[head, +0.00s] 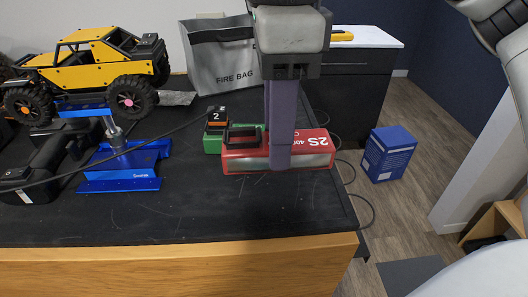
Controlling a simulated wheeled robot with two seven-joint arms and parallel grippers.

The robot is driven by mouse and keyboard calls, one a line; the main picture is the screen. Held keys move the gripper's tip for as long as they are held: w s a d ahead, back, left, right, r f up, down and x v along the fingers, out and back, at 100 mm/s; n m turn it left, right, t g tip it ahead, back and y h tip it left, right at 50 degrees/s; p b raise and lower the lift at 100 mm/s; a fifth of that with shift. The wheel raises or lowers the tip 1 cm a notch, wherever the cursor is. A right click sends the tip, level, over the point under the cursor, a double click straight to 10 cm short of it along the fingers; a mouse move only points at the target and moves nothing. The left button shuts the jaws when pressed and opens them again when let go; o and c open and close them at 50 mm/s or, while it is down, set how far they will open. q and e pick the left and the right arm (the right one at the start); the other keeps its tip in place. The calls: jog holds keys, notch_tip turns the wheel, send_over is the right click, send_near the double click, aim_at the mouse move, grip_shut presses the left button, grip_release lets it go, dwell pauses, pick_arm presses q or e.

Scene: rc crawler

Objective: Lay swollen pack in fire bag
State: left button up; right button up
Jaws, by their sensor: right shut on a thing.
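A red battery pack (245,158) marked "2S" lies on or just above the black mat, and I cannot tell which. My right gripper (281,163) reaches down from above and is shut on it, with the purple finger across its middle. I cannot make out any swelling. A grey fire bag (222,75) with "FIRE BAG" on its front stands upright behind, at the back edge of the bench. Its top looks open, and my gripper hides its right side. My left gripper is not in view.
A green pack (213,145) with a "2" tag (217,116) sits just behind the red one. A yellow crawler (90,65), blue stand (122,168) and black tool (45,165) fill the left. A thin cable crosses the mat. The front mat (200,215) is clear.

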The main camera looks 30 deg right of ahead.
jog(key=shift+f, duration=3.1)
jog(key=o, duration=1.3)
jog(key=shift+r, duration=0.1)
